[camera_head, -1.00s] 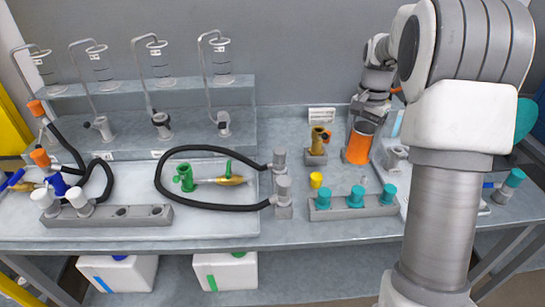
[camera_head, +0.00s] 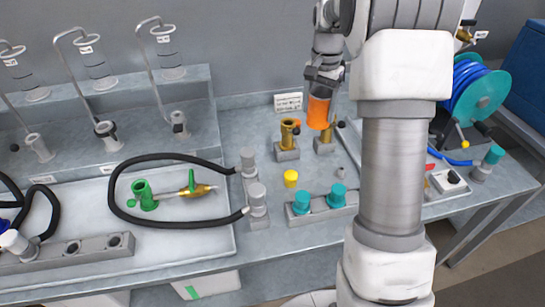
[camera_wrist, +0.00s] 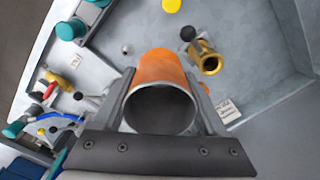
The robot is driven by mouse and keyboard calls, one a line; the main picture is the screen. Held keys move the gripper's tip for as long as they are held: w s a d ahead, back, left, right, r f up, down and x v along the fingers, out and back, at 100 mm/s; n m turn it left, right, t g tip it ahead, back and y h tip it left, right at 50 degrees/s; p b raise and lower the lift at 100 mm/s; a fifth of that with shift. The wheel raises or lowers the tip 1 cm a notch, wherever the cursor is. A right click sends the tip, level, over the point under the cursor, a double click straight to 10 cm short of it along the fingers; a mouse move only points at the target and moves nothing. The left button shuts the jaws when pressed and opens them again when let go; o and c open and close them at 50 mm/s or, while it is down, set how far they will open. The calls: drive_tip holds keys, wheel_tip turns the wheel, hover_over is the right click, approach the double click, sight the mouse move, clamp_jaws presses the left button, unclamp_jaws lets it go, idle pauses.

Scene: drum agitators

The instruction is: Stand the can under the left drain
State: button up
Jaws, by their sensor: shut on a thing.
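The orange can (camera_head: 318,111) is in my gripper (camera_head: 322,80), near the back wall. In the wrist view the can (camera_wrist: 160,66) sits between both fingers, its round open end facing the camera. Two brass fittings on grey blocks, which look like the drains, stand at the back of the bench. The left one (camera_head: 287,131) is just left of the can and apart from it. One brass fitting (camera_wrist: 207,58) shows right of the can in the wrist view. The can appears held above the bench.
A yellow cap (camera_head: 291,178) and a grey block with teal caps (camera_head: 320,200) stand in front of the fittings. A small white label (camera_head: 288,102) is at the back. A black hose loop (camera_head: 135,162) lies left. A teal hose reel (camera_head: 482,98) is right.

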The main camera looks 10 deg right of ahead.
wheel_tip(320, 180, down, 18)
drive_tip(key=shift+b, duration=0.55)
drive_tip(key=shift+f, duration=0.15)
drive_tip(key=o, duration=1.3)
drive_tip(key=shift+c, duration=0.2)
